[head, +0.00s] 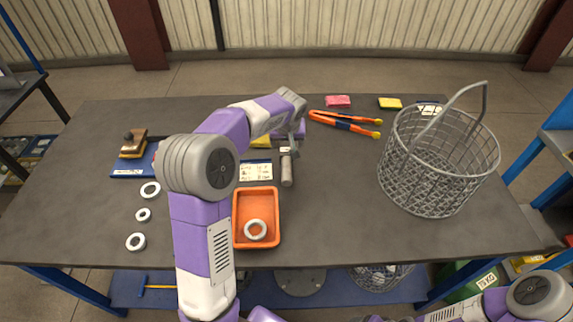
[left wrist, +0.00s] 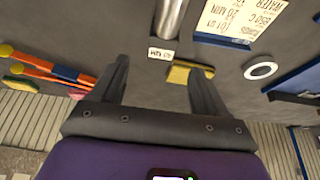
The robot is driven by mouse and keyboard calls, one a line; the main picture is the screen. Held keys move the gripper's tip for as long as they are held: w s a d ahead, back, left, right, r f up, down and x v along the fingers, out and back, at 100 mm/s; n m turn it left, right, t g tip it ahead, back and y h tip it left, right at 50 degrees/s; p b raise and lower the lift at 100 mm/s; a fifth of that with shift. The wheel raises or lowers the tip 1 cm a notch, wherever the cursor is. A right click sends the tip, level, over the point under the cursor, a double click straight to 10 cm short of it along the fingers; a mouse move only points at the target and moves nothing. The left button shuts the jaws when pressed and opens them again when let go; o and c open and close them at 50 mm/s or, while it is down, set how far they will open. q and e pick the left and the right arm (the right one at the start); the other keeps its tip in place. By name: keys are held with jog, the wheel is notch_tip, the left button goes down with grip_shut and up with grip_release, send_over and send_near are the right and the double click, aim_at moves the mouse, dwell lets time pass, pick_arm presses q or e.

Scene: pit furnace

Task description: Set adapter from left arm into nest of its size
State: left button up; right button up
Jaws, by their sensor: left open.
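My left gripper (head: 293,147) is over the far middle of the table, open and empty; its spread fingers (left wrist: 158,72) show in the left wrist view. A grey metal cylinder (head: 287,170) lies close to it on the table, apart from the fingers; it shows at the top of the left wrist view (left wrist: 172,16). Pale rings lie at the left: an upper one (head: 150,190), a smaller one (head: 143,214) and a lower one (head: 136,241). Another ring (head: 256,229) lies in the orange tray (head: 238,205). I cannot tell which piece is the adapter. My right gripper is out of view.
A wire basket (head: 438,160) stands at the right. Orange tongs (head: 345,123), a pink sponge (head: 338,101) and a yellow sponge (head: 390,103) lie at the back. A printed card (head: 256,171) lies near the cylinder. A brush (head: 133,145) is at the left. The front right is clear.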

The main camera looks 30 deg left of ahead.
aim_at(286, 150)
pick_arm(q)
jog(key=b+x, duration=0.2)
jog(key=x, duration=0.6)
jog(key=shift+s, duration=0.2)
jog(key=shift+r, duration=0.1)
jog(key=shift+c, duration=0.3)
grip_shut()
jog(key=shift+r, duration=0.1)
